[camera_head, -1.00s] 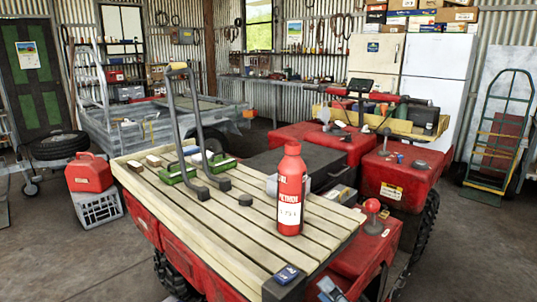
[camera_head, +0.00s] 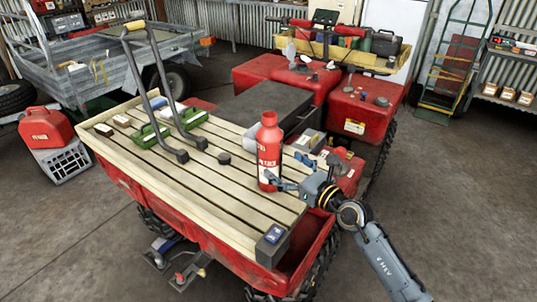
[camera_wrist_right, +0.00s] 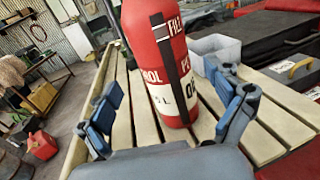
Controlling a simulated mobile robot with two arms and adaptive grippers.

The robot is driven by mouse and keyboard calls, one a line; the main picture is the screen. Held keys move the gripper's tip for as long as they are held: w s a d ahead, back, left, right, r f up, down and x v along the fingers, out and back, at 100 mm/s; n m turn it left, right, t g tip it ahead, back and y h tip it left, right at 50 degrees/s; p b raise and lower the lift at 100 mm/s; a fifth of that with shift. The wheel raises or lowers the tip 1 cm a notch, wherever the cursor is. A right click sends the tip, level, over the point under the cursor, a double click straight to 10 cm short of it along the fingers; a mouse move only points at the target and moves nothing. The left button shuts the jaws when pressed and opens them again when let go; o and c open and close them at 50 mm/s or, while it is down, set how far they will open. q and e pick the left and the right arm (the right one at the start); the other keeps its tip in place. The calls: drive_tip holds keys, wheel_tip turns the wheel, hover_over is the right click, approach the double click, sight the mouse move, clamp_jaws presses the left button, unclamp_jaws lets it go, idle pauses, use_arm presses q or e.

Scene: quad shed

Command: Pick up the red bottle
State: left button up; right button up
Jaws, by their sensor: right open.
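The red bottle (camera_head: 269,150) with a white label stands upright on the slatted wooden deck (camera_head: 190,190), near its right edge. My right gripper (camera_head: 278,182) reaches in from the right, low beside the bottle, and is open. In the right wrist view the bottle (camera_wrist_right: 160,62) stands ahead, between the two spread blue fingers of the gripper (camera_wrist_right: 170,105). The fingers flank it, and I cannot tell whether either touches it. The bottle's top is cut off in that view. My left gripper is not in view.
Green-based items (camera_head: 150,134) and a tall metal handle (camera_head: 170,95) stand on the deck's left part. A dark box (camera_head: 262,110) lies behind the bottle. A red can (camera_head: 45,128) sits on a grey crate at left.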

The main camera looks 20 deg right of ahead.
sight(269, 153)
drive_tip(key=x, duration=0.6)
drive_tip(key=shift+w+d+f, duration=0.1)
drive_tip(key=shift+w+f, duration=0.2)
drive_tip(key=shift+w, duration=0.15)
drive_tip(key=shift+s, duration=0.1)
drive_tip(key=shift+r, duration=0.1)
drive_tip(key=shift+c, duration=1.4)
drive_tip(key=c, duration=1.2)
drive_tip(key=shift+r, duration=0.15)
